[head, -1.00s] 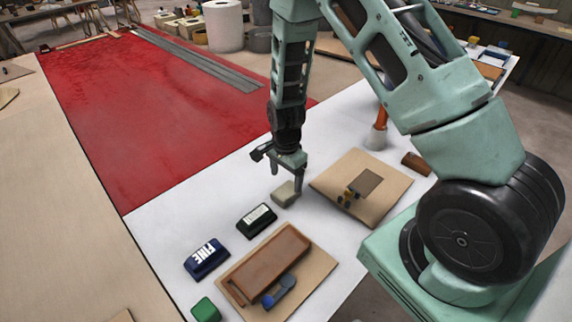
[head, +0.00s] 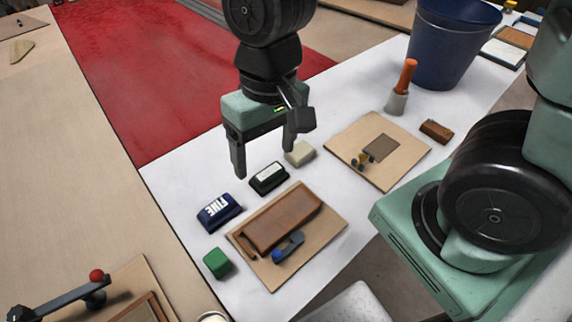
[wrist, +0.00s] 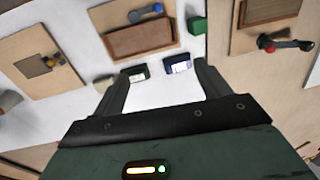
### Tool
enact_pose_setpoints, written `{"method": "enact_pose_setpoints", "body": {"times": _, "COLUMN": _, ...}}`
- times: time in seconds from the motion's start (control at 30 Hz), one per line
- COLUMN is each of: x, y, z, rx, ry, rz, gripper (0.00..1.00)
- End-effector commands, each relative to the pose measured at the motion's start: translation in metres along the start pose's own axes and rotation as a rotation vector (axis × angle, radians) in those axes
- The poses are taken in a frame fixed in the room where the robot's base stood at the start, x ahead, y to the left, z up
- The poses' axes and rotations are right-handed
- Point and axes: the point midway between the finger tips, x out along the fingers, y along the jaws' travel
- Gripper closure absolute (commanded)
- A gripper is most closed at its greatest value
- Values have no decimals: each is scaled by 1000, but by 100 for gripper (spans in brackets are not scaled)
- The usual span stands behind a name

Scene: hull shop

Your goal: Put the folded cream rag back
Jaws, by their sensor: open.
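The folded cream rag (head: 300,153) is a small pale block lying on the white table top, just beyond a black block with a white label (head: 268,178). My gripper (head: 265,162) is open and empty, pointing down above the table. Its right finger is close to the rag in the head view; I cannot tell the exact gap. In the wrist view my gripper (wrist: 162,70) has the black block and the blue block ahead between its fingers. A cream edge of the rag (wrist: 103,82) shows beside the left finger, partly hidden.
A blue block marked FINE (head: 219,210) and a green block (head: 217,263) lie at left. A board (head: 325,238) carries a brown slab and a blue-knobbed tool. Another board (head: 343,143) holds small knobs. An orange-handled tool (head: 406,75) and blue bucket (head: 452,45) stand behind.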

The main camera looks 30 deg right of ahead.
Motion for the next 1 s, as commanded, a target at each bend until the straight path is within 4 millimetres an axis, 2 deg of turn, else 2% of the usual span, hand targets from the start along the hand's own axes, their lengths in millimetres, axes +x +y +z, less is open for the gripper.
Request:
{"method": "enact_pose_setpoints", "body": {"times": 0.03, "x": -8, "y": -9, "z": 20, "rx": -134, "ry": 7, "rz": 13, "gripper": 24}}
{"method": "enact_pose_setpoints", "body": {"times": 0.1, "x": -13, "y": -15, "z": 40, "rx": -283, "ry": 7, "rz": 31, "gripper": 24}}
{"method": "enact_pose_setpoints", "body": {"times": 0.2, "x": -18, "y": -18, "z": 58, "rx": -420, "ry": 5, "rz": 52, "gripper": 24}}
{"method": "enact_pose_setpoints", "body": {"times": 0.27, "x": -19, "y": -18, "z": 64, "rx": -464, "ry": 5, "rz": 59, "gripper": 24}}
{"method": "enact_pose_setpoints", "body": {"times": 1.0, "x": -19, "y": -19, "z": 66, "rx": -484, "ry": 3, "rz": 62, "gripper": 24}}
